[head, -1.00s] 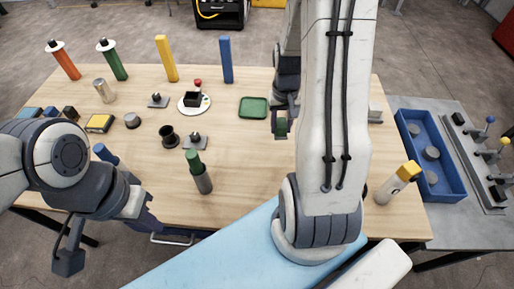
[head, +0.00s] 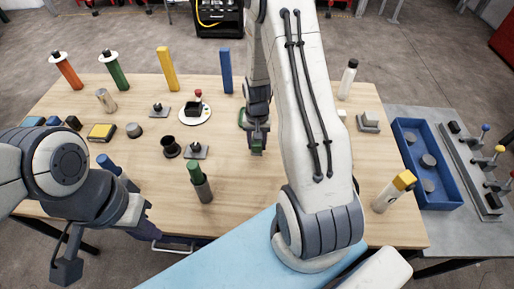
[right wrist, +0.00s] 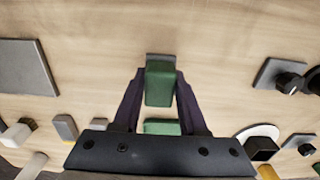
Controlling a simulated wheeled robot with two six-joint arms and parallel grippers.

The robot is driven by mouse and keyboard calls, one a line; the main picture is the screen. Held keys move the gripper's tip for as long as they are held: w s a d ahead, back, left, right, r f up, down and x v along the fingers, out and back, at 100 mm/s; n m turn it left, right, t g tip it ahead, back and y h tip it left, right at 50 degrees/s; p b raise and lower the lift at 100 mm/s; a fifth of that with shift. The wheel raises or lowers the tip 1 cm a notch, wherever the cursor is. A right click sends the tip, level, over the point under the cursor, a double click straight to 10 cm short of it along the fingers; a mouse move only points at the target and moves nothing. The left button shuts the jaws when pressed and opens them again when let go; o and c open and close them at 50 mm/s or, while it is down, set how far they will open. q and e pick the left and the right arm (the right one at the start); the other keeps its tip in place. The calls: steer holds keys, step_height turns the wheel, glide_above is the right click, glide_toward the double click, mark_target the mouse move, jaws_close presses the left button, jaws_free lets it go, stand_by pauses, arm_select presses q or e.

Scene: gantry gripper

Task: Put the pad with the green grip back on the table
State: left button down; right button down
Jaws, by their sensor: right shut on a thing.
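My right gripper (head: 257,143) is over the middle of the table (head: 235,190), pointing down. In the right wrist view it is shut on the pad with the green grip (right wrist: 160,84). The green block sits between its two dark fingers (right wrist: 158,100), and a grey edge shows beyond it. In the head view only a little green shows at the fingertips, so I cannot tell whether the pad touches the table. My left gripper (head: 147,228) is low at the table's front left edge, away from the pad; its jaws are unclear.
A green-topped cylinder (head: 201,184) stands nearer. Bare wood lies in front of the gripper.

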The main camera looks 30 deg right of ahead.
mark_target(257, 150)
step_height(257, 150, down, 3)
steer(key=shift+f+p, duration=0.1)
steer(key=shift+p, duration=0.25)
steer(key=shift+f, duration=0.1)
steer(key=shift+f, duration=0.2)
steer(key=shift+c, duration=2.2)
jaws_free()
steer(key=shift+r, duration=0.15)
